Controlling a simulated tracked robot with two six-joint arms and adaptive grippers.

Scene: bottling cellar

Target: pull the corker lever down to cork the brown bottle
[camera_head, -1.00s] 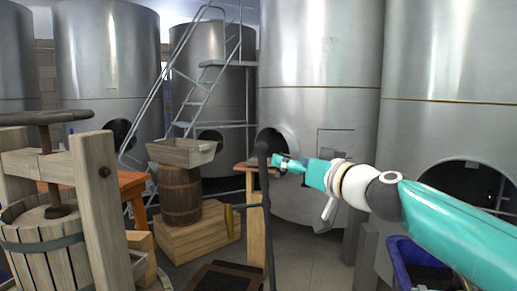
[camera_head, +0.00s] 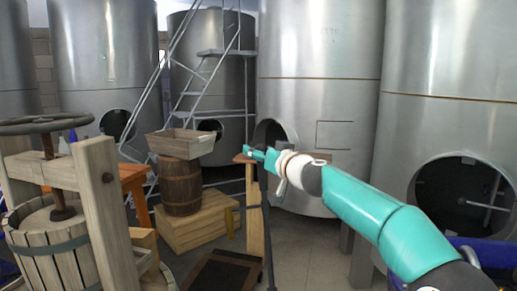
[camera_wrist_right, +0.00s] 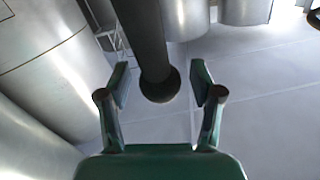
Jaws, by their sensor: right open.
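The corker lever shows as a thin dark upright bar (camera_head: 268,230) in the head view; its upper end is hidden at my right gripper. In the right wrist view the dark lever (camera_wrist_right: 150,40) ends in a round knob (camera_wrist_right: 160,85) between my right gripper's fingers. My right gripper (camera_head: 259,154) is open around it, with a gap visible on both sides; it also shows in the wrist view (camera_wrist_right: 160,84). I cannot make out the brown bottle in either view. My left gripper is not in view.
A wooden post (camera_head: 254,215) stands beside the lever. A barrel (camera_head: 181,188) carrying a wooden tray (camera_head: 185,142) stands on a wooden crate (camera_head: 200,228). A wooden press (camera_head: 95,190) is at the left. Large steel tanks (camera_head: 320,60) and a metal ladder (camera_head: 205,70) are behind.

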